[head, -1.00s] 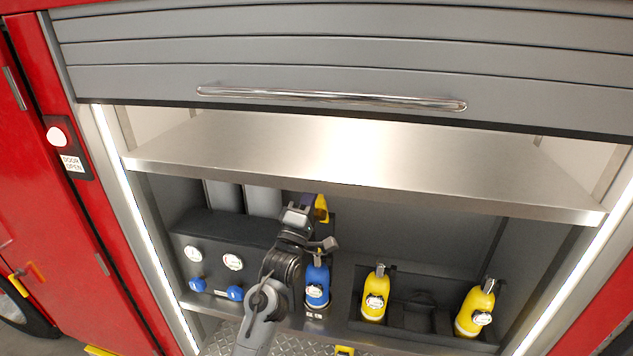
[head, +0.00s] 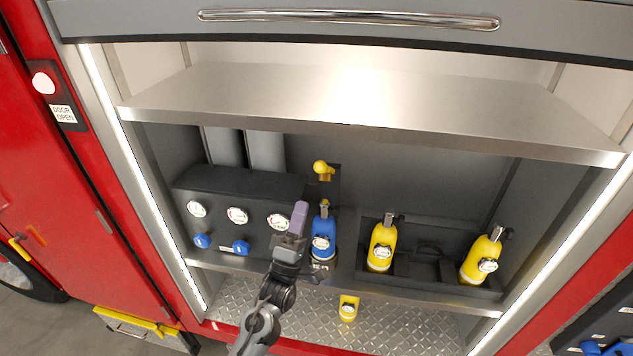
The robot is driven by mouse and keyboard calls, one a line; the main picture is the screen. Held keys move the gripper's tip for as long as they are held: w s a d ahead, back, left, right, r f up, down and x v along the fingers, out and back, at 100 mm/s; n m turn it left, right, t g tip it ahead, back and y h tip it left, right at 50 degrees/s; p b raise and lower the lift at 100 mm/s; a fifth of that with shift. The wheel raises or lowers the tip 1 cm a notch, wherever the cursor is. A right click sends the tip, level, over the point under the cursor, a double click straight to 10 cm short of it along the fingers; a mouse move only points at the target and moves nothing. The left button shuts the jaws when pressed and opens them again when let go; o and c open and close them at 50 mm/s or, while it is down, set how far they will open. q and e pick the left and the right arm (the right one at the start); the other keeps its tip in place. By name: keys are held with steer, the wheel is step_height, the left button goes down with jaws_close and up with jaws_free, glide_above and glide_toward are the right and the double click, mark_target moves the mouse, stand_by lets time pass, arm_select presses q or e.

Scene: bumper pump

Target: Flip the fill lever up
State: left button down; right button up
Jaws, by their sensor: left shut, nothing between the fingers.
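The yellow lever (head: 323,169), which appears to be the fill lever, is on a dark plate on the compartment's back wall, right of two grey pipes. Its rounded knob is at the upper left of its mount. My left gripper (head: 299,218) is shut and empty. It is below and slightly left of the lever, apart from it in the picture. It shows in front of the dark gauge panel (head: 235,187), just left of the blue cylinder, and hides part of the panel's right end. My right gripper is out of view.
A blue cylinder (head: 323,238) stands right beside my left gripper. Two yellow cylinders, one nearer (head: 381,250) and one at the far right (head: 481,262), stand in a dark tray. A steel shelf (head: 370,110) overhangs the compartment. A small yellow item (head: 348,308) is on the tread plate below.

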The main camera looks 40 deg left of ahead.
mark_target(320, 170)
arm_select(q)
steer(key=shift+h, duration=0.3)
steer(key=w+r+p, duration=0.1)
steer(key=w, duration=0.2)
steer(key=w+a+r+p, duration=0.1)
steer(key=w+r+p, duration=0.1)
steer(key=w, duration=0.1)
steer(key=w+a+r+p, duration=0.1)
steer(key=w+r, duration=0.1)
steer(key=shift+w+r, duration=0.15)
steer(key=shift+w, duration=0.25)
steer(key=shift+w+r+p, duration=0.3)
steer(key=shift+w+p, duration=0.1)
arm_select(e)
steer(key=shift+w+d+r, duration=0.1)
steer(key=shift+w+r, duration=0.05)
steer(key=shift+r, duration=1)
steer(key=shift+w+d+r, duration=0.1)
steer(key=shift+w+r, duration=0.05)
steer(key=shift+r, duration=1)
